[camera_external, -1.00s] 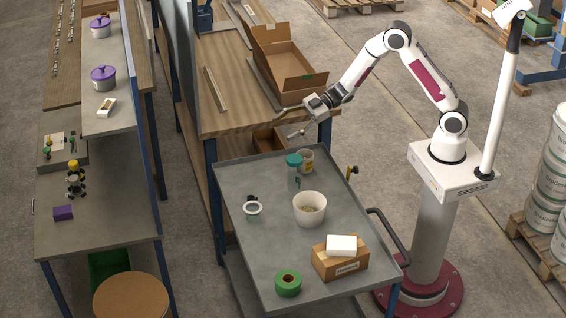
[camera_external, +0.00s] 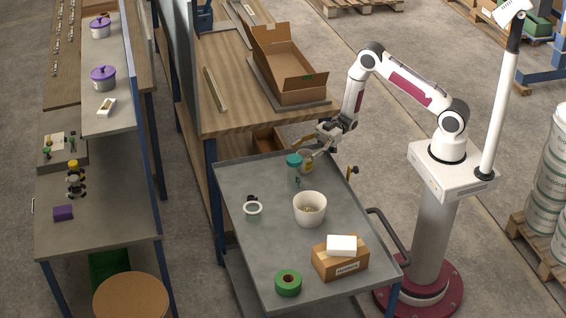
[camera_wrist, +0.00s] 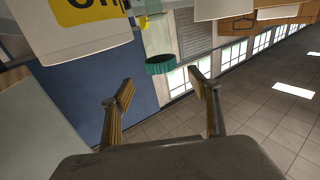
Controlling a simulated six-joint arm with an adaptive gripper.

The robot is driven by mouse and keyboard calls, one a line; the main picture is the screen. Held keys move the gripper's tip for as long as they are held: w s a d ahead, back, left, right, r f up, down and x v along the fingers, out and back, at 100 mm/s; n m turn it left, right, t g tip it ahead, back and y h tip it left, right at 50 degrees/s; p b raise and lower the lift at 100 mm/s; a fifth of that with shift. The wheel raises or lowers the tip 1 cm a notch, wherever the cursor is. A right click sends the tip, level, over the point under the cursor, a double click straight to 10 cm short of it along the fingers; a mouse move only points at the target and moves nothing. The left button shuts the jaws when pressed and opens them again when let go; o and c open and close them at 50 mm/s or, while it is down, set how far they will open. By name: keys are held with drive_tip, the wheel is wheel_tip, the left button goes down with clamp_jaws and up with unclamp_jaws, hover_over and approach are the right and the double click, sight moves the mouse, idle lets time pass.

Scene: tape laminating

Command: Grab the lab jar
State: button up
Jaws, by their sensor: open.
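The lab jar (camera_external: 294,162) has a teal lid and a clear-looking body. In the wrist view a teal round part (camera_wrist: 160,66), likely the jar's lid, shows just beyond the gap between my open fingertips (camera_wrist: 161,80).
A wooden bench with an open carton (camera_external: 290,75) stands behind.

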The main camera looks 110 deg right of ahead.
sight(289, 163)
drive_tip(key=shift+s+a+f, duration=0.1)
idle(0.3)
drive_tip(key=shift+x, duration=1.3)
drive_tip(key=shift+x, duration=2.6)
drive_tip(key=shift+c, duration=0.4)
drive_tip(key=c, duration=1.5)
